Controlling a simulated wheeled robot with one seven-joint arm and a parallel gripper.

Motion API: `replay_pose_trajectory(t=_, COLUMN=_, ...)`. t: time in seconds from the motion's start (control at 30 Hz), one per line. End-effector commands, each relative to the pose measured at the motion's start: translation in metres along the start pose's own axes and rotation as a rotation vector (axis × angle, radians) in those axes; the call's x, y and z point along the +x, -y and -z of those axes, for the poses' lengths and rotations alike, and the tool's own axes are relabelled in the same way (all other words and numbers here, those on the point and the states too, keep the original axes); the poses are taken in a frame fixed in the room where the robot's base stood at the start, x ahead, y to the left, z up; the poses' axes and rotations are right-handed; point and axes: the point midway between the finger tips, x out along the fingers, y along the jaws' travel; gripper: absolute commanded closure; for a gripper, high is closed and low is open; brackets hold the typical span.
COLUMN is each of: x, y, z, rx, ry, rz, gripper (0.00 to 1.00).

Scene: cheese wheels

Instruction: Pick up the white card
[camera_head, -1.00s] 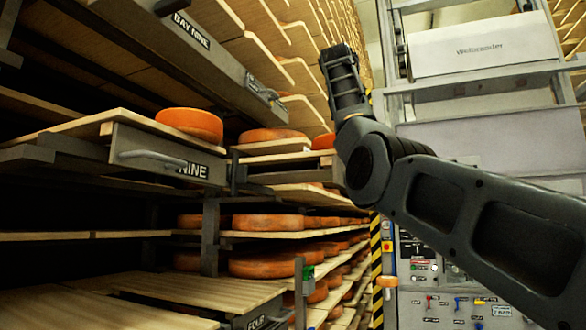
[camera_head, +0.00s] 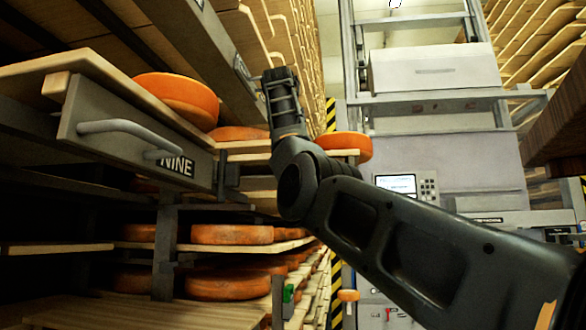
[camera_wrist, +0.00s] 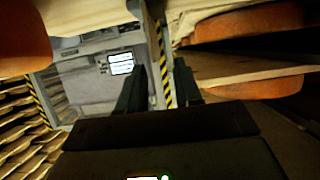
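I cannot make out a white card for certain in either view. The wrist view shows a small white lit panel (camera_wrist: 121,63) on a grey machine, and it looks like a screen; it also shows in the head view (camera_head: 396,184). My gripper (camera_wrist: 158,72) has its two dark fingers apart with nothing seen between them. In the head view my arm reaches up and left, its end beside the cheese shelves, and the fingers are not clear there.
A shelf marked NINE (camera_head: 140,140) with a metal handle juts out at left, with an orange cheese wheel (camera_head: 178,98) on it. More loaded shelves lie below. A grey machine (camera_head: 450,170) stands behind my arm. A brown wooden edge (camera_head: 560,120) hangs at right.

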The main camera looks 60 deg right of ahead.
Motion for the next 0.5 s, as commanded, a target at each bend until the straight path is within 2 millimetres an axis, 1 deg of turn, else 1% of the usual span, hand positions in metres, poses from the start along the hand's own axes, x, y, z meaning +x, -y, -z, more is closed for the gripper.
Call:
replay_pose_trajectory(t=0.17, x=0.018, y=-0.001, z=-0.001, rx=-0.001, ry=0.002, rz=0.000, gripper=0.66)
replay_pose_trajectory(t=0.33, x=0.042, y=-0.005, z=-0.006, rx=-0.001, ry=0.004, rz=-0.001, gripper=0.66)
replay_pose_trajectory(t=0.4, x=0.050, y=-0.005, z=-0.004, rx=-0.002, ry=0.002, rz=-0.001, gripper=0.66)
replay_pose_trajectory(t=0.5, x=0.059, y=-0.005, z=-0.005, rx=-0.001, ry=0.001, rz=0.000, gripper=0.66)
